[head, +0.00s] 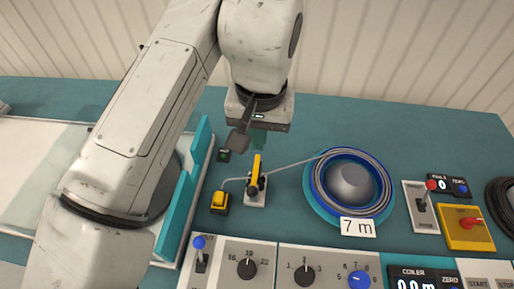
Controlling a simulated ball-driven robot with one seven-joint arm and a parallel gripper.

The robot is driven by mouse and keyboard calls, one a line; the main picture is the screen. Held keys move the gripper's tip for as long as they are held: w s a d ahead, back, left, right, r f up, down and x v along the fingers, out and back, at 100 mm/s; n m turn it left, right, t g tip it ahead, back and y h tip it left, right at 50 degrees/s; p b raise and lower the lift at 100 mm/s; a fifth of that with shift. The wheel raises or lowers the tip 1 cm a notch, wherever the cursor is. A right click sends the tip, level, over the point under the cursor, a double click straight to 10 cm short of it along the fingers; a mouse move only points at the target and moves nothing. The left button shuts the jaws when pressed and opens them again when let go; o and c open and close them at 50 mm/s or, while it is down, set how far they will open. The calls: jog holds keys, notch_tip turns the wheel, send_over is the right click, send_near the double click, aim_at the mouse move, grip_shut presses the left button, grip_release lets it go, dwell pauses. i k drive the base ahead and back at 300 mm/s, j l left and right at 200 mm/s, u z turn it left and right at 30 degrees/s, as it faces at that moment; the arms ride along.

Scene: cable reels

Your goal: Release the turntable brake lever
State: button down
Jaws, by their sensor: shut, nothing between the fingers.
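My gripper (239,141) hangs over the teal bench at the upper middle, its dark fingers closed and empty. A lever with a red ball knob (431,186) stands on a light plate to the right of the turntable (311,202). Another lever with a blue ball knob (198,243) stands on the front panel at lower left. No readable label shows which one is the brake lever. The turntable carries a blue-rimmed reel (350,184) of grey cable, tagged "7 m". My gripper is apart from both levers.
A yellow-handled device (256,172) and a yellow block (219,202) stand below my gripper, with grey cable (290,164) running to the reel. Dial panels (308,257) line the front.

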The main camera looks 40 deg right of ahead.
aim_at(430, 184)
jog(key=k, duration=1.5)
